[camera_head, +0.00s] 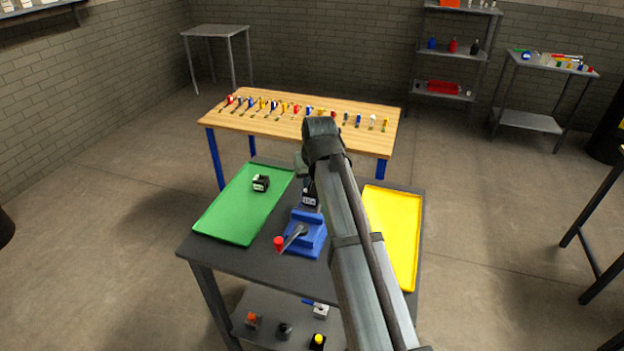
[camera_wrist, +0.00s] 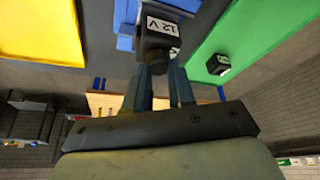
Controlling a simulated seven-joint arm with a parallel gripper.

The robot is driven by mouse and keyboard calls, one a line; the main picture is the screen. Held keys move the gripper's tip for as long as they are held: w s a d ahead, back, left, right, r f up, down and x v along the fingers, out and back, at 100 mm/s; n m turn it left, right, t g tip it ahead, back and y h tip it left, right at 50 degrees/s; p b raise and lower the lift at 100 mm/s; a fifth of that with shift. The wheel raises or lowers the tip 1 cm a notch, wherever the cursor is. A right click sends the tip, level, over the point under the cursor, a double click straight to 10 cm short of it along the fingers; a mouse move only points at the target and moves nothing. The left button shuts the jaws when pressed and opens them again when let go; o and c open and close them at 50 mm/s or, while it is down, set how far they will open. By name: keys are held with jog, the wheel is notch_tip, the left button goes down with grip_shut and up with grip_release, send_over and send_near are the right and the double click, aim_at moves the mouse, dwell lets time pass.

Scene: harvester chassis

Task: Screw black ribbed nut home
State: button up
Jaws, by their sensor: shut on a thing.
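The black ribbed nut (camera_wrist: 156,66) sits at the end of a black block (camera_wrist: 158,38) with a white "12 V" label, in the wrist view. My gripper (camera_wrist: 159,74) has its two fingers closed around the nut from either side. The block stands at the blue vise (camera_head: 304,236), which has a red-knobbed handle; the vise also shows at the top of the wrist view (camera_wrist: 126,22). In the head view the labelled block (camera_head: 310,197) is partly seen beside my arm, and the nut and fingers are hidden. How far the nut is seated cannot be told.
A green tray (camera_head: 228,219) on the left holds another black block (camera_head: 261,183) with a white label. A yellow tray (camera_head: 394,232) lies on the right of the dark table. A wooden table (camera_head: 240,115) with a row of small coloured items stands behind.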

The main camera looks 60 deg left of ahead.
grip_shut()
jog(key=m+t, duration=0.1)
jog(key=m, duration=0.2)
jog(key=shift+h, duration=0.3)
jog(key=shift+m+t, duration=0.4)
jog(key=shift+m, duration=0.7)
jog(key=shift+m+h, duration=0.5)
jog(key=shift+m, duration=0.4)
jog(key=shift+m+t+h, duration=0.5)
jog(key=shift+m, duration=1.2)
